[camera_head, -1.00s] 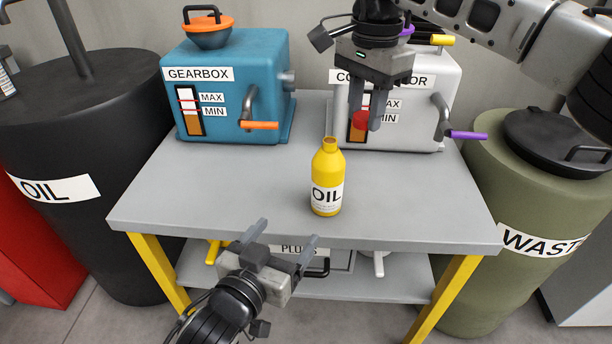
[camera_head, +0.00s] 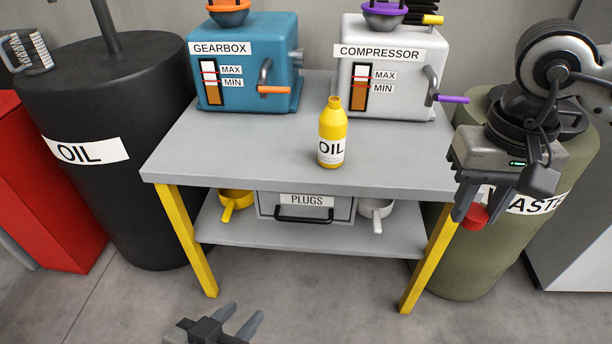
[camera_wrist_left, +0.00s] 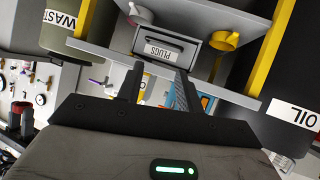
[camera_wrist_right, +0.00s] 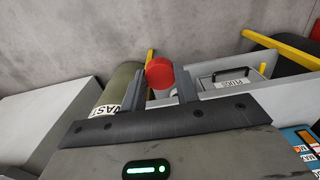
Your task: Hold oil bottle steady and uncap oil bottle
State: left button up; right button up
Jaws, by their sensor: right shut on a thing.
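The yellow oil bottle (camera_head: 332,134) stands upright on the grey workbench (camera_head: 240,150), its neck open with no cap on it. My right gripper (camera_head: 478,208) is shut on the red cap (camera_head: 475,217), off the bench's right side in front of the waste drum. The red cap (camera_wrist_right: 160,73) also shows between the fingers in the right wrist view. My left gripper (camera_head: 246,328) is low in front of the bench, near the bottom edge of the head view. Its fingers are apart and empty, as the left wrist view (camera_wrist_left: 160,90) also shows.
A blue gearbox (camera_head: 249,70) and a grey compressor (camera_head: 400,95) stand at the bench's back. A black oil drum (camera_head: 105,200) is left, a green waste drum (camera_head: 455,260) right. A plugs drawer (camera_head: 290,212) and funnels sit below. The benchtop around the bottle is clear.

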aim_at(333, 120)
jog(key=u, duration=0.7)
jog(key=i, duration=0.8)
jog(key=u, duration=0.35)
